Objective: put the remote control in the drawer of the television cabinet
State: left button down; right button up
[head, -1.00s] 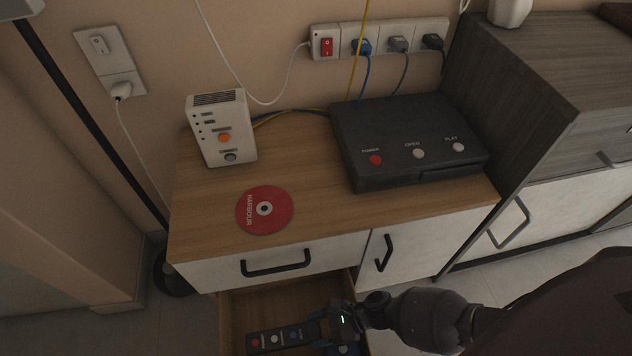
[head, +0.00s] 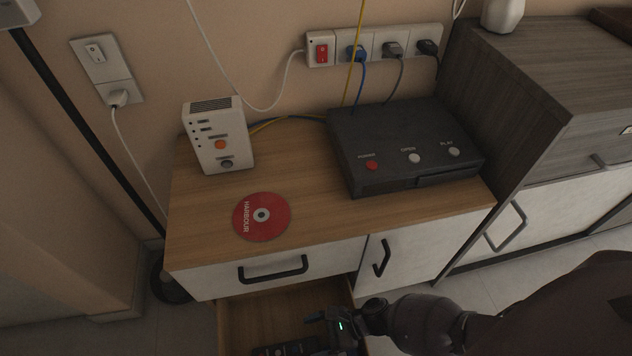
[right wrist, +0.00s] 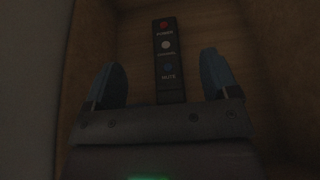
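The remote control (right wrist: 167,60) is a slim black bar with red, white and blue buttons. It lies on the wooden floor of the open drawer (head: 260,312) of the television cabinet (head: 335,220). In the head view its dark end (head: 283,350) shows only at the bottom edge. My right gripper (right wrist: 161,62) is open, its two blue-grey fingers spread apart on either side of the remote without touching it. In the head view the right gripper (head: 313,331) is inside the drawer. My left gripper is not in view.
A red disc (head: 261,216), a white router (head: 218,135) and a black disc player (head: 404,145) stand on the cabinet top. A closed drawer front (head: 215,281) with a black handle sits above the open drawer. A grey cabinet (head: 545,120) stands at the right.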

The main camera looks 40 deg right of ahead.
jog(key=shift+r, duration=0.15)
pick_arm(q)
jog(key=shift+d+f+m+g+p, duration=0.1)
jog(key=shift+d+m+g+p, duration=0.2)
jog(key=shift+p, duration=0.45)
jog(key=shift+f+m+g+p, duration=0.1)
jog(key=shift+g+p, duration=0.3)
jog(key=shift+p, duration=0.35)
pick_arm(e)
jog(key=r+v, duration=0.1)
jog(key=v, duration=1.1)
